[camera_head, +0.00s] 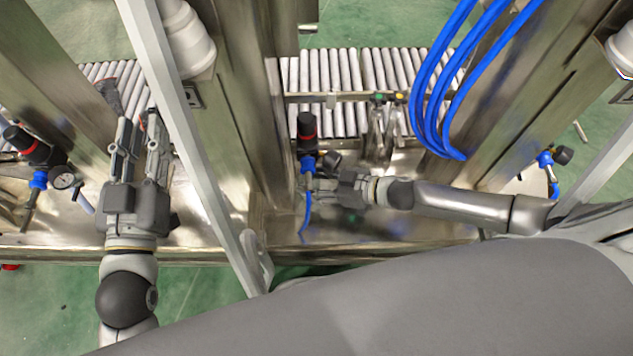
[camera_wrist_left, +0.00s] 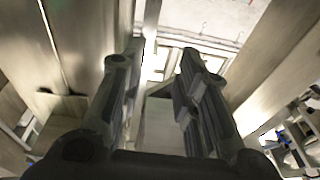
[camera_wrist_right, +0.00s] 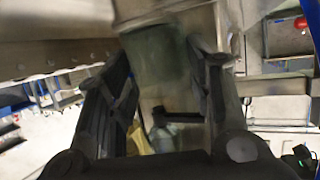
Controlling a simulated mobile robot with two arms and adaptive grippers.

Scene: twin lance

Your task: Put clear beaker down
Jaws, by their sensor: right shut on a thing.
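My right gripper (camera_head: 318,185) reaches left over the metal bench in the head view. In the right wrist view, my right gripper (camera_wrist_right: 162,62) is shut on a see-through, greenish thing between its fingers, which looks like the clear beaker (camera_wrist_right: 158,78). Its rim and base are hard to make out, and I cannot tell whether it touches a surface. I cannot pick out the beaker in the head view. My left gripper (camera_head: 139,130) points away at the left, open and empty. Its spread fingers also show in the left wrist view (camera_wrist_left: 163,62).
Roller conveyors (camera_head: 345,75) lie behind the bench (camera_head: 385,228). Thick metal posts (camera_head: 235,110) stand between my arms. Blue hoses (camera_head: 430,90) hang at the upper right.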

